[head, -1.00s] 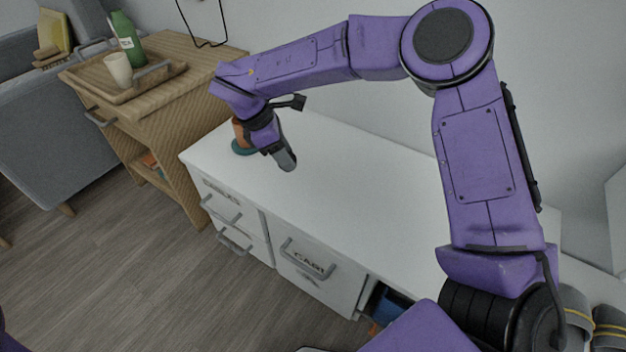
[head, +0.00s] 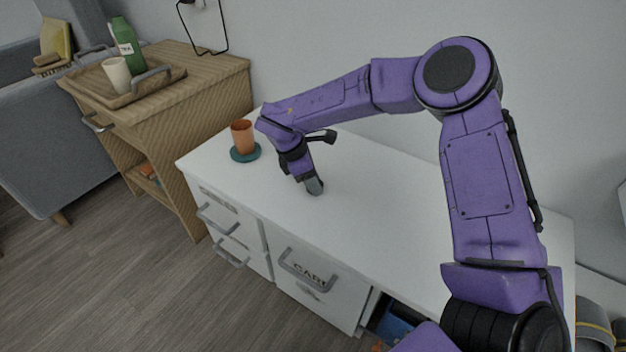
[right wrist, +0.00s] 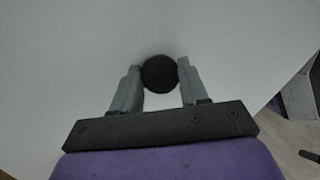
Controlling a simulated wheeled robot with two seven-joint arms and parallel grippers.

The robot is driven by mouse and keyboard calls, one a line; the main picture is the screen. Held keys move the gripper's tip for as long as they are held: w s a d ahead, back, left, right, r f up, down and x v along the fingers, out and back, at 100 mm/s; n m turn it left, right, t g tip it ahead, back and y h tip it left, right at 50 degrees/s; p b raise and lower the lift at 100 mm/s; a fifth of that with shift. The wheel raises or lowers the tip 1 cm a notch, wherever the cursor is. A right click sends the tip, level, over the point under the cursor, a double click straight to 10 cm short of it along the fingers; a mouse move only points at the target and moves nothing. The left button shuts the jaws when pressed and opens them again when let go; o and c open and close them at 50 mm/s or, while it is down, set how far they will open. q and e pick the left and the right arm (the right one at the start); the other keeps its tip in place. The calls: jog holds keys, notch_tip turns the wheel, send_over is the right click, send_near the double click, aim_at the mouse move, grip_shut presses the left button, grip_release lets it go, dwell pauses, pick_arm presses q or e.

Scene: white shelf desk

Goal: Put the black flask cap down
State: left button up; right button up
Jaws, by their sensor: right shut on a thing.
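The black flask cap (right wrist: 160,72) is a round black disc between the fingertips of my right gripper in the right wrist view. My right gripper (head: 315,187) is shut on it, pointing down low over the white desk top (head: 380,215). In the head view the cap is hidden by the fingers, and I cannot tell whether it touches the desk. My left gripper is not in view.
An orange cup (head: 243,137) stands on a teal coaster (head: 245,153) at the desk's left end. A wooden cabinet beyond bears a tray (head: 125,92) with a white cup (head: 117,74) and green bottle (head: 128,44). The desk top around the gripper is clear.

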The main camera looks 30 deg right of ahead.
jog(key=o, duration=1)
jog(key=shift+r, duration=0.1)
jog(key=p+v, duration=0.4)
jog(key=v, duration=0.8)
jog(key=shift+w+a, duration=0.1)
